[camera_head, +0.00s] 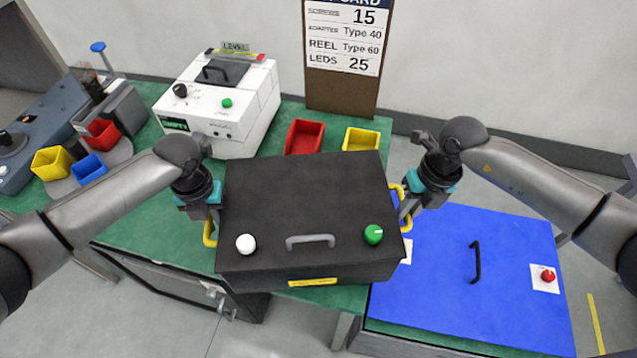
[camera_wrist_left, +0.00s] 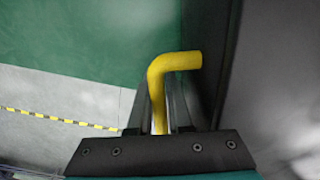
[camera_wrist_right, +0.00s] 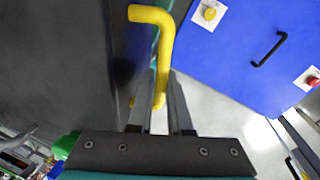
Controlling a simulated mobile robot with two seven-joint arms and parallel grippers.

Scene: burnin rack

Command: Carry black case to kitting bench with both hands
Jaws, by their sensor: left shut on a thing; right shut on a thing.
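The black case (camera_head: 305,205) is in the middle of the head view, with a white knob, a green knob and a grey front handle. It has a yellow side handle at each end. My left gripper (camera_head: 209,218) is shut on the left yellow handle (camera_wrist_left: 165,75), which also shows in the left wrist view. My right gripper (camera_head: 408,205) is shut on the right yellow handle (camera_wrist_right: 160,45), seen in the right wrist view. The case is over the green-topped bench (camera_head: 140,225); I cannot tell whether it touches it. The case hides part of the bench top.
A white machine (camera_head: 225,105) stands behind the case, with a red bin (camera_head: 304,137) and a yellow bin (camera_head: 361,139) beside it. A blue panel (camera_head: 450,270) with a black handle and red knob lies at right. Small bins on a round tray (camera_head: 62,187) are at left.

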